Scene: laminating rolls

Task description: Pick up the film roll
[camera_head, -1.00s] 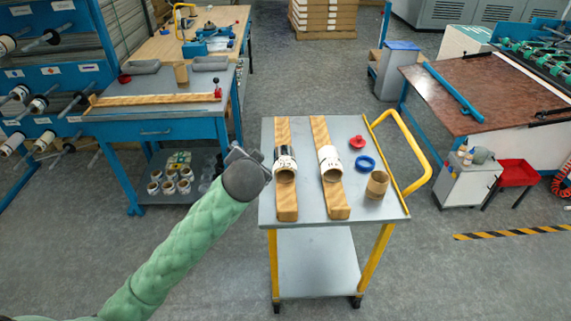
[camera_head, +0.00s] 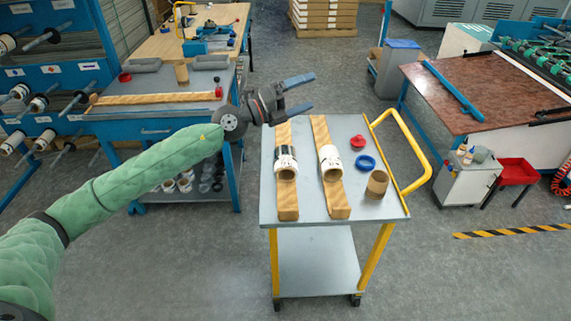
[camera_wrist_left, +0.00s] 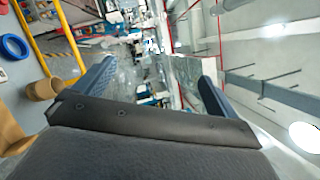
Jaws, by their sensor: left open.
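Two film rolls lie on wooden rails on the grey cart top (camera_head: 312,208). The left film roll (camera_head: 286,165) is white with a dark band, and the right film roll (camera_head: 330,165) is white with dark marks. Both have open brown cores facing me. My left gripper (camera_head: 310,91) is open and empty above the cart's far left corner, with its fingers pointing right, apart from both rolls. In the left wrist view its two fingers (camera_wrist_left: 152,78) are spread with nothing between them. My right gripper is not in view.
A blue workbench (camera_head: 165,127) stands left, a brown-topped table (camera_head: 480,95) right. Grey floor lies between.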

